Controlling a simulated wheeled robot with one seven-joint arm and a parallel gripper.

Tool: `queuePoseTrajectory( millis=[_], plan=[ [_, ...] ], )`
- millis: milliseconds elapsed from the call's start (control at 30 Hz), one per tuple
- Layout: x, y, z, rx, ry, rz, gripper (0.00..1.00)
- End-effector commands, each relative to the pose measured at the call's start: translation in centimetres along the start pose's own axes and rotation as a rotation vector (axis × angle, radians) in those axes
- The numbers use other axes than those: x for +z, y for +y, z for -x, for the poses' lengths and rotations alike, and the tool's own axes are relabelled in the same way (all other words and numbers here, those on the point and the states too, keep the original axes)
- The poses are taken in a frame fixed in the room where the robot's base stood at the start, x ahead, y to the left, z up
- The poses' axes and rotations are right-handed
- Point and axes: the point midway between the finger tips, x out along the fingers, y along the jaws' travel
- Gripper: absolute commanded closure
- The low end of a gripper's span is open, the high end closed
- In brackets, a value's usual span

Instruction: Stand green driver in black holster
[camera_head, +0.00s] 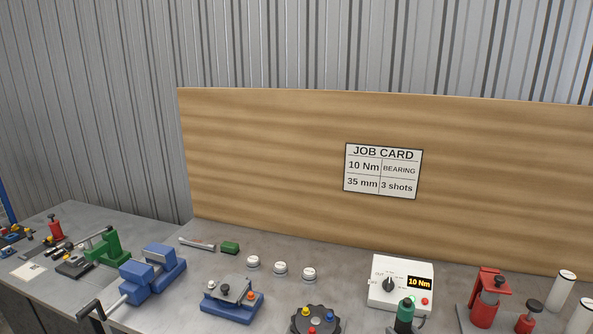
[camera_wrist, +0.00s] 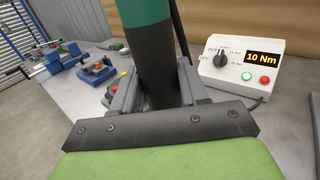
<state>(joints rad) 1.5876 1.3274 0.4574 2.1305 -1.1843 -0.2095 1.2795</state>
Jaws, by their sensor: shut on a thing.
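The green driver (camera_head: 404,314) shows at the bottom edge of the head view, in front of the white control box, with its lower part cut off. In the wrist view the driver (camera_wrist: 152,55) is large and close, with a teal-green upper part and a black body. My gripper (camera_wrist: 156,92) is shut on the black body, one grey finger on each side. The driver looks roughly upright in this view. Its lower end is hidden behind my gripper. I cannot pick out the black holster in either view.
A white control box (camera_head: 400,284) reads 10 Nm; it also shows right of the driver in the wrist view (camera_wrist: 240,68). A black round fixture (camera_head: 315,321) with coloured buttons is left of it. A wooden board closes the back.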

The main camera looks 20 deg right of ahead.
Motion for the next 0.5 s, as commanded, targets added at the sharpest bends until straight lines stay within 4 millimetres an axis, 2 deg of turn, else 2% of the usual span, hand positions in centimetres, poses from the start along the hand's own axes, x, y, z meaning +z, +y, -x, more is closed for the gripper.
queuePoseTrajectory(
  millis=[33, 133, 300, 400, 500],
  plan=[
    [-1.1, 2.7, -1.2, 0.088, -0.004, -0.002, 0.93],
    [-2.4, 8.3, -2.9, 0.271, -0.006, -0.005, 0.93],
    [-4.6, 18.6, -3.7, 0.61, -0.013, -0.018, 0.93],
    [-5.5, 23.3, -3.1, 0.775, -0.016, -0.028, 0.93],
    [-6.0, 26.3, -2.3, 0.886, -0.017, -0.034, 0.93]
  ],
)
